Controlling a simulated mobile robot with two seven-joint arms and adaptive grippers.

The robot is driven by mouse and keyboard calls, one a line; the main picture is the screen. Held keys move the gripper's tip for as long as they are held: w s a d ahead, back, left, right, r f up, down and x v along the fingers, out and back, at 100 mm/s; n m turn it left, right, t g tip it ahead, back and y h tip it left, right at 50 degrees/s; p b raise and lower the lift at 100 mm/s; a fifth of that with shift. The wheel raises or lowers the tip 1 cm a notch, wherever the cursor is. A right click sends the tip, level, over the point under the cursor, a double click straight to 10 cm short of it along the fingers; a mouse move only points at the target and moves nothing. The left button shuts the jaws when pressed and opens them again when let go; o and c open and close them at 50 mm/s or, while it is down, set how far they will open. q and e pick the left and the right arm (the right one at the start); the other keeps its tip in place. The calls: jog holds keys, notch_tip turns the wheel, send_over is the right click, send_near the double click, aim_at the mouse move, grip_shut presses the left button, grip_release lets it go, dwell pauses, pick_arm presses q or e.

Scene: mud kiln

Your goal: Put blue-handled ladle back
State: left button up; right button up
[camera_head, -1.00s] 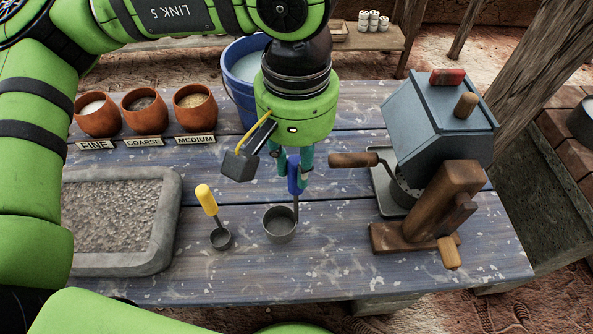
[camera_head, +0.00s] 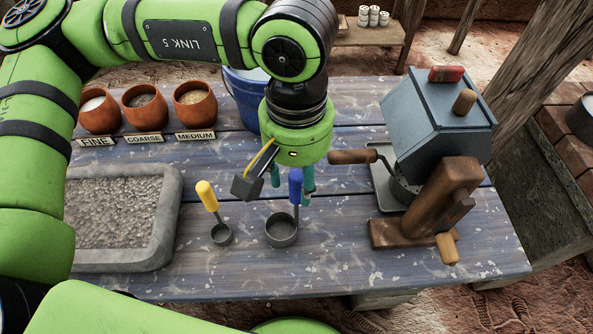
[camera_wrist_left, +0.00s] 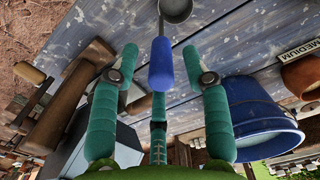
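In the left wrist view, the blue handle (camera_wrist_left: 161,66) lies between the open fingers of the left gripper (camera_wrist_left: 160,62), with visible gaps on both sides. The cup shows at the top edge there. My right gripper is out of view.
A yellow-handled ladle (camera_head: 207,197) stands just left of the blue one. A stone tray (camera_head: 168,222) of gravel is further left. Labelled clay pots (camera_head: 146,111) and a blue bucket (camera_head: 240,98) stand behind. The mill (camera_head: 437,115) with its crank is close on the right. The front table strip is clear.

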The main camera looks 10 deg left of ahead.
pick_arm(q)
notch_tip(320, 180, up, 12)
jog(key=shift+r+b, duration=0.2)
jog(key=shift+b, duration=0.1)
dwell(0.3)
jog(key=shift+w, duration=0.1)
